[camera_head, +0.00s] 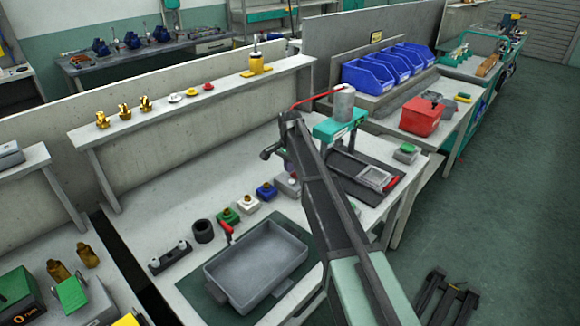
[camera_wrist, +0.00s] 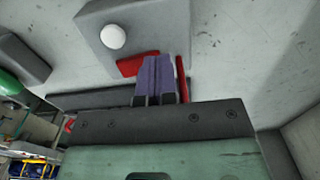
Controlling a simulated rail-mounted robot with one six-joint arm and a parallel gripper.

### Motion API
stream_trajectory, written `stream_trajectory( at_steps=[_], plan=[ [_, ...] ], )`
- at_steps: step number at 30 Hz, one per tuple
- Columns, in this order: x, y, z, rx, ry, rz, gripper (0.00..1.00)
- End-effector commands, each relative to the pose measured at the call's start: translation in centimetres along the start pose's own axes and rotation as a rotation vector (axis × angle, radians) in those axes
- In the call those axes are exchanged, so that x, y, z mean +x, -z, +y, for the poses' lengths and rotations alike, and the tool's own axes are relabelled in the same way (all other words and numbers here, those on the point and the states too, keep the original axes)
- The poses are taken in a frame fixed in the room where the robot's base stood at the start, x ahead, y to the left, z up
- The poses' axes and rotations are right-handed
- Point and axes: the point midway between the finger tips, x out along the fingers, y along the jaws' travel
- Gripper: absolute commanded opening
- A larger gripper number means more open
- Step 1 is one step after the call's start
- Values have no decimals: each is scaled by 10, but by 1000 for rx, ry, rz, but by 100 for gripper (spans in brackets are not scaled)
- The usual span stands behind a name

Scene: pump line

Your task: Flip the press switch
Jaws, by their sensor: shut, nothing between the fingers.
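In the wrist view, a grey switch box (camera_wrist: 112,30) stands on the pale bench top, with a white round knob (camera_wrist: 113,37) and a red switch piece (camera_wrist: 137,64) on its face. My gripper (camera_wrist: 157,62) is shut and empty, its purple-grey fingers at the red piece. I cannot tell whether they touch it. A second, narrow red strip (camera_wrist: 183,80) shows just right of the fingers. The teal press (camera_head: 340,125) with a grey cylinder stands right of my arm.
A grey box with a green button (camera_head: 407,150) stands near the press. Left of my arm are small coloured blocks (camera_head: 248,203) and a grey tray (camera_head: 258,258). A shelf (camera_head: 200,105) runs behind. Blue bins (camera_head: 370,76) and a red box (camera_head: 421,116) are farther right.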

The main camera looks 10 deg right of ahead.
Motion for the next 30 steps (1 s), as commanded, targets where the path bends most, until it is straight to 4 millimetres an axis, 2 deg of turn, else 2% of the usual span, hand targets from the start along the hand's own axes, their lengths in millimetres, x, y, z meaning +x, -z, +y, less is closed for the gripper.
stream_trajectory(
  at_steps=[9, 14, 17, 27, 30],
  plan=[
    [-1, 0, 0, 0, 0, 0, 0],
    [-15, 0, -2, 0, 0, 0, 0],
    [-34, 1, -4, 1, 0, 0, 0],
    [-118, 1, -16, 1, 0, 0, 0],
    [-134, 1, -20, 1, 0, 0, 0]
  ],
)
